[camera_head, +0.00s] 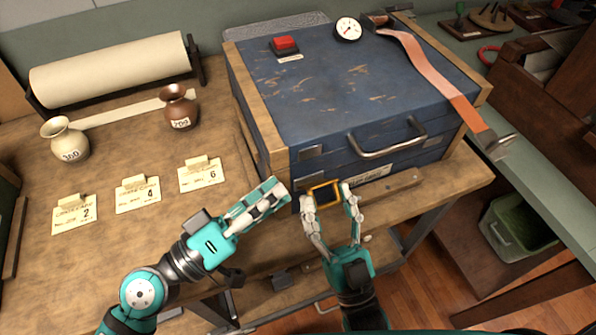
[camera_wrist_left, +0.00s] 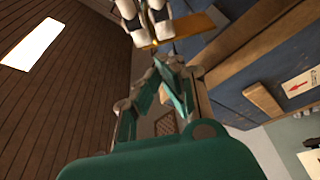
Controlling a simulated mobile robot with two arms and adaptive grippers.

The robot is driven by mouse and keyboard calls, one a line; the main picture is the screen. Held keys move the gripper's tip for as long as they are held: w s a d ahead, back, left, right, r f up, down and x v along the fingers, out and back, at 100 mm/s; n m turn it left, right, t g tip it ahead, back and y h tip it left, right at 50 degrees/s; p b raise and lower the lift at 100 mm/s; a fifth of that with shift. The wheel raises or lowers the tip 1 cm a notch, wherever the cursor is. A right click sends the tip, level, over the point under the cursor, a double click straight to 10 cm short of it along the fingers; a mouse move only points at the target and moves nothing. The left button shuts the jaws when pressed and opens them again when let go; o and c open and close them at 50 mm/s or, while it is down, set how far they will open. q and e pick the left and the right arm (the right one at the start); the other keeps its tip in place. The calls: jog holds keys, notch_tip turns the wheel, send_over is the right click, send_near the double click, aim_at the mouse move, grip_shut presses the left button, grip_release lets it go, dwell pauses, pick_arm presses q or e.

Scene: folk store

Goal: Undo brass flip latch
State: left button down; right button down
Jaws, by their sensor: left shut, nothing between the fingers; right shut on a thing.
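The blue wooden case (camera_head: 350,95) stands closed on the workbench, with a metal handle (camera_head: 388,142) on its front. The brass latch loop (camera_head: 323,187) is at the lower left of the case front. It also shows in the left wrist view (camera_wrist_left: 190,28). My right gripper (camera_head: 328,198) is shut on this loop, one finger on each side. In the left wrist view its white fingers (camera_wrist_left: 148,15) show at the top. My left gripper (camera_head: 282,188) is shut and empty, just left of the loop, near the case's front left corner. I cannot tell whether it touches the case.
On the lid are a red button (camera_head: 285,44), a dial (camera_head: 348,28) and a leather strap (camera_head: 430,70) whose buckle hangs past the right side. Left on the workbench (camera_head: 110,240) are a paper roll (camera_head: 112,70), two vases, several tags. A green bin (camera_head: 520,228) is below right.

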jog(key=shift+a+f, duration=0.1)
jog(key=shift+a, duration=0.05)
pick_arm(q)
jog(key=x, duration=0.5)
jog(key=shift+d, duration=0.1)
jog(key=shift+s+d+f+m, duration=0.25)
jog(key=shift+s+f+m, duration=0.15)
jog(key=shift+s+f, duration=0.25)
pick_arm(e)
jog(key=c, duration=0.9)
grip_release()
jog(key=shift+c, duration=0.2)
jog(key=shift+o, duration=0.6)
jog(key=shift+a, duration=0.15)
pick_arm(q)
jog(key=shift+a+r, duration=0.1)
jog(key=shift+a, duration=0.15)
jog(key=shift+w+r, duration=0.1)
pick_arm(e)
jog(key=shift+d, duration=0.2)
